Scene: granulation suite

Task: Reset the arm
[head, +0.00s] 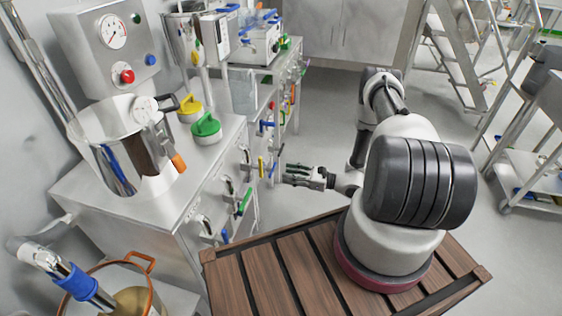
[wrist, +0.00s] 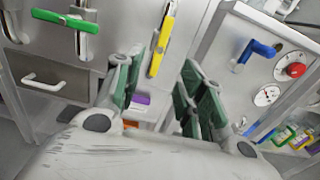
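My gripper (head: 290,175) is in the middle of the head view, at the end of my folded arm. It points left toward the front of the steel cabinet (head: 205,215). In the wrist view my gripper (wrist: 161,78) has its green-padded fingers apart, with nothing between them. Beyond the fingers are a yellow handle (wrist: 161,46) and a green handle (wrist: 66,20) on steel panels. I cannot tell whether any finger touches the cabinet.
A steel vessel (head: 125,150) stands on the cabinet near green-lidded (head: 206,129) and yellow-lidded (head: 189,108) containers. A ladder (head: 455,60) stands behind, and a steel cart (head: 535,170) is at the right. The floor (head: 325,110) behind my arm is clear.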

